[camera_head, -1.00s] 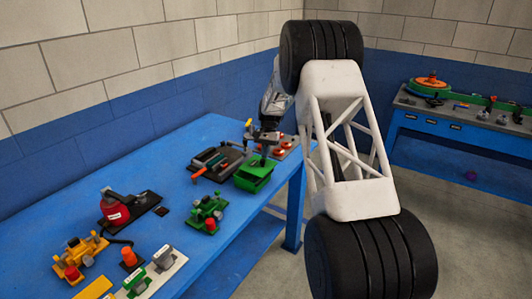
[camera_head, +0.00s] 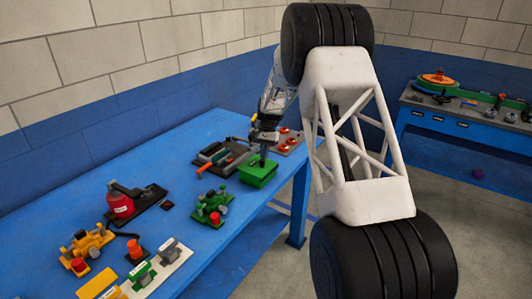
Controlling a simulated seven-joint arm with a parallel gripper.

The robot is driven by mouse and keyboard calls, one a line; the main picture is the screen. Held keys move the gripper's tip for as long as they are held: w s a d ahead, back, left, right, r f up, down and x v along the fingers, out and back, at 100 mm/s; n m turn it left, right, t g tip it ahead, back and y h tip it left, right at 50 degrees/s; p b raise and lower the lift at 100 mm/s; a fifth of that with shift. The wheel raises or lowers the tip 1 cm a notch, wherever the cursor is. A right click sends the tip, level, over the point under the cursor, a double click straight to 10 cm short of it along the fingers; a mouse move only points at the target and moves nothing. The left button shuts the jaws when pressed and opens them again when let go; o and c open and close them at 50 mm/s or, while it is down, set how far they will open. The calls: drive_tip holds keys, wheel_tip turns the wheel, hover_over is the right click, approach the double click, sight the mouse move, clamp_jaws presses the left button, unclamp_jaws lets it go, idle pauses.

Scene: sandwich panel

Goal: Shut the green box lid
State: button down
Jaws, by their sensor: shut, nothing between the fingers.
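The green box (camera_head: 258,174) sits on the blue table near its right edge. Its green top looks flat and level, with no gap that I can make out under the lid. My gripper (camera_head: 263,164) is shut and empty, pointing down at the back part of the box top. Its tip looks to be at or just above the lid; I cannot tell whether it touches. The hinge side is too small to make out.
A green device (camera_head: 211,208) stands in front, a red one (camera_head: 120,204) further left. A board with red discs (camera_head: 289,142) is behind. The table (camera_head: 190,235) has clear patches.

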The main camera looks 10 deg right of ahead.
drive_tip(key=shift+f, duration=0.2)
drive_tip(key=shift+w+d, duration=0.25)
drive_tip(key=shift+w, duration=0.25)
drive_tip(key=w+d+f+v, duration=0.1)
drive_tip(key=w+v, duration=0.1)
drive_tip(key=v, duration=0.9)
drive_tip(key=shift+d+r, duration=0.15)
drive_tip(key=shift+r, duration=0.1)
drive_tip(key=shift+w, duration=0.1)
drive_tip(key=shift+w+d, duration=0.5)
drive_tip(key=shift+w, duration=0.2)
